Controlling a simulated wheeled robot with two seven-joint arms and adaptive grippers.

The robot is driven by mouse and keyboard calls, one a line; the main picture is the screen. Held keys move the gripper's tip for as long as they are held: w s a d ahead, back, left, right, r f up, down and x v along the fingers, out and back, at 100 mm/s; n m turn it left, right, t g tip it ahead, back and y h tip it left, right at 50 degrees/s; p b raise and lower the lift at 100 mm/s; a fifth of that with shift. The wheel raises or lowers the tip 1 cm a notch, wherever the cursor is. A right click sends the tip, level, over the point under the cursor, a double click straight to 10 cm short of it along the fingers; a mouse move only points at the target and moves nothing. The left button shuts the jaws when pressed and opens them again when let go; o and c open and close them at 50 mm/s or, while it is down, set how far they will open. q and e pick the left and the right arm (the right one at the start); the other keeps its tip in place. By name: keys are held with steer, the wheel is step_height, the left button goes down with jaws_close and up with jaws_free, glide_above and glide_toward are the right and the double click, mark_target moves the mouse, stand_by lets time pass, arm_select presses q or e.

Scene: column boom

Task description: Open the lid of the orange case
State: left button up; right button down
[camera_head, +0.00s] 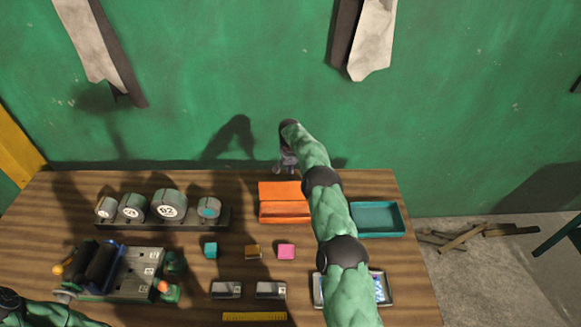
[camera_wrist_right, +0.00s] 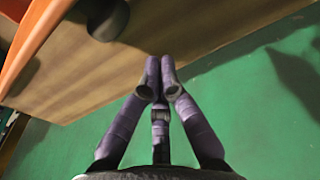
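The orange case (camera_head: 284,209) sits on the wooden table, left of my right forearm, which hides part of its right side. Its orange lid (camera_head: 279,188) appears raised at the back, with a darker strip between it and the front wall; how far it is open is hard to tell. My right gripper (camera_head: 287,164) is behind the case, near the green wall. In the right wrist view its fingertips (camera_wrist_right: 160,66) meet with nothing between them. An orange edge (camera_wrist_right: 30,40) shows at upper left there, apart from the fingers. My left gripper is out of view; only part of that arm shows.
A teal tray (camera_head: 377,219) stands right of my forearm. Teal (camera_head: 210,250), brown (camera_head: 253,252) and pink (camera_head: 286,251) blocks lie in front of the case. Several round canisters (camera_head: 168,205) and a machine (camera_head: 118,272) are at left. A tablet (camera_head: 382,288) is partly under my arm.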

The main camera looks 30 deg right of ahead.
mark_target(291, 188)
steer(key=shift+s+a+r+p, duration=0.2)
steer(key=shift+s+a, duration=0.3)
steer(key=shift+s, duration=0.2)
steer(key=shift+s+a+r+p, duration=0.2)
steer(key=shift+s+a, duration=0.25)
steer(key=shift+s, duration=0.25)
